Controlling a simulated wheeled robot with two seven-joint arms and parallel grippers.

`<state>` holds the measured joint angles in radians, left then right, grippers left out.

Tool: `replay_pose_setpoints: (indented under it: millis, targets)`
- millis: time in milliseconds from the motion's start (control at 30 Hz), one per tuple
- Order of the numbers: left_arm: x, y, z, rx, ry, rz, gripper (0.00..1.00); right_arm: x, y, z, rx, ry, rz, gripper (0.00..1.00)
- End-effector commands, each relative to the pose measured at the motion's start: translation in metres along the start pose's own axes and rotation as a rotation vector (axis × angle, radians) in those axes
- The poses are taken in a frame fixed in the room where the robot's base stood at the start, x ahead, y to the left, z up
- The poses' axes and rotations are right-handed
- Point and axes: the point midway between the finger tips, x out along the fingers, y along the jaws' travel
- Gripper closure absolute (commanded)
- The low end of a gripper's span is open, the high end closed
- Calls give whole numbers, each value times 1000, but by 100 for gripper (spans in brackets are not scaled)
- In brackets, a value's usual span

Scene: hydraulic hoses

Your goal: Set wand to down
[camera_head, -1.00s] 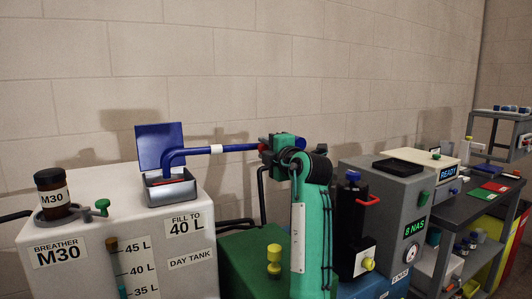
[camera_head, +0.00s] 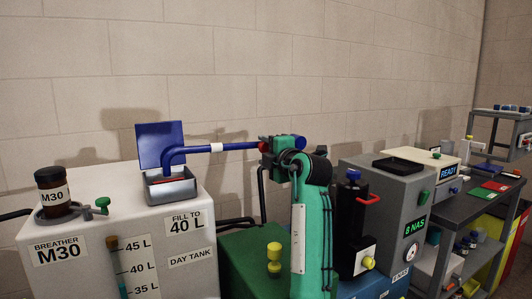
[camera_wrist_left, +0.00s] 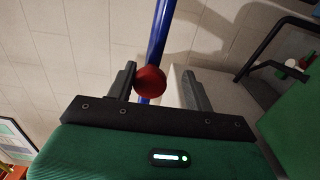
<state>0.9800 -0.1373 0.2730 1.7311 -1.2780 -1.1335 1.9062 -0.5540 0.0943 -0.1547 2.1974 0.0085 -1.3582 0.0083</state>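The wand (camera_head: 240,147) is a blue tube with a white band. Its long part runs roughly level, and its left end bends down into the grey open filler box (camera_head: 172,190) on the white day tank (camera_head: 150,228); its tip is hidden inside. My left gripper (camera_head: 264,147) is at the wand's right end. In the left wrist view the wand (camera_wrist_left: 160,35) ends in a red knob (camera_wrist_left: 150,80) between my left fingers (camera_wrist_left: 160,88). The fingers are apart, with the knob near one finger and a clear gap to the other. My right gripper is not in view.
The box's blue lid (camera_head: 159,146) stands open. A brown M30 breather (camera_head: 53,190) and a green tap (camera_head: 102,205) are on the tank. A green unit (camera_head: 245,258), a black filter (camera_head: 350,215) and a grey 8 NAS unit (camera_head: 400,195) stand to the right.

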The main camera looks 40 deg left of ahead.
Motion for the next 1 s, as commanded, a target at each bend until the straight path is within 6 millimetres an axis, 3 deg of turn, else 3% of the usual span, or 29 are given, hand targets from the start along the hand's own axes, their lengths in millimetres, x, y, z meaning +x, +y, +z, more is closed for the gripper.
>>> replay_pose_setpoints:
  millis: [233,367,800,1000]
  targets:
    - [-2,1,0,-1,-1,3,48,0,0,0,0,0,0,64]
    - [-16,1,1,-2,-3,4,48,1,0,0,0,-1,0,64]
    - [-110,-1,1,-1,-3,1,48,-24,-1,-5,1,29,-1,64]
    - [-134,0,0,-1,-1,1,48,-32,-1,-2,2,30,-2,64]
